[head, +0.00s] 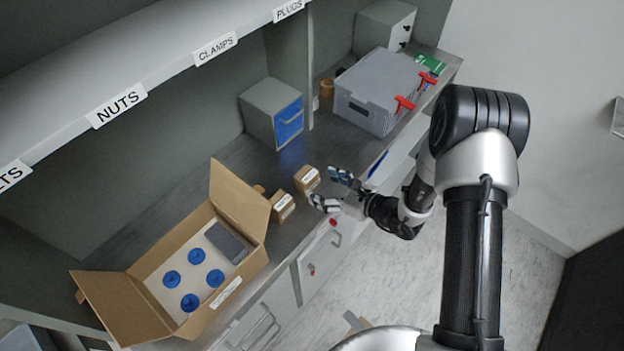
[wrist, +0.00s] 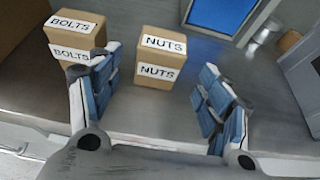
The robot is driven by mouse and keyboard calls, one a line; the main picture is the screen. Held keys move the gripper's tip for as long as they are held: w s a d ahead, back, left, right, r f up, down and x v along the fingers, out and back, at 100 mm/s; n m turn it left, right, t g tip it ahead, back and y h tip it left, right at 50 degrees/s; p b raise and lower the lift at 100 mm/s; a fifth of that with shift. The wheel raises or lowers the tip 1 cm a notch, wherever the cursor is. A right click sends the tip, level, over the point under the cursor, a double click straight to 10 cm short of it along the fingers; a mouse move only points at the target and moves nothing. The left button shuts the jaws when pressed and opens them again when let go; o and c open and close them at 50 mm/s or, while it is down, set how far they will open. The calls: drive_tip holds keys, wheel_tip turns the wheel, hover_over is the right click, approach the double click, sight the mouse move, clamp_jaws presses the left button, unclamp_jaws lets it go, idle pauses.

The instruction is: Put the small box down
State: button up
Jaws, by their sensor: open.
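Two small brown cardboard boxes stand side by side on the grey metal counter (head: 180,190). The box labelled NUTS (wrist: 160,60) stands upright ahead of my gripper (wrist: 155,100), between the lines of its two spread fingers; it also shows in the head view (head: 307,179). The box labelled BOLTS (wrist: 75,38) stands to its left, partly behind the left finger; it also shows in the head view (head: 282,206). My gripper (head: 333,189) is open and empty at the counter's front edge in the head view. I cannot tell whether a finger touches either box.
A large open carton (head: 255,262) with blue round parts stands left on the counter. A cabinet with a blue front (head: 288,122) stands behind. A grey crate with red clamps (head: 365,110) stands at the right. Labelled shelving (head: 160,65) overhangs the counter.

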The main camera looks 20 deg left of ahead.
drive_tip(key=shift+v, duration=2.3)
drive_tip(key=s+d+r+n+g+h, duration=0.1)
drive_tip(key=s+r+n+g, duration=0.1)
drive_tip(key=s+r+n, duration=0.35)
drive_tip(key=s+r+n+g, duration=0.2)
drive_tip(key=s+r+n, duration=0.1)
drive_tip(key=r, duration=0.6)
drive_tip(key=s+d+r+n+g+h, duration=0.1)
drive_tip(key=s+r+n+g, duration=0.1)
drive_tip(key=s+r+n, duration=0.4)
drive_tip(key=s+d+r+n+t+h, duration=0.2)
drive_tip(key=d+r+h, duration=0.1)
drive_tip(key=d, duration=0.3)
drive_tip(key=s+d+r+n+t+h, duration=0.1)
drive_tip(key=s+d+r+n+h, duration=0.2)
drive_tip(key=d, duration=0.4)
drive_tip(key=s+d+r+n+t+h, duration=0.2)
drive_tip(key=s+d+r+n+h, duration=0.1)
drive_tip(key=d, duration=0.4)
drive_tip(key=shift+r+t+h, duration=0.25)
drive_tip(key=shift+t+h, duration=0.05)
drive_tip(key=shift+h, duration=0.4)
drive_tip(key=shift+s, duration=0.1)
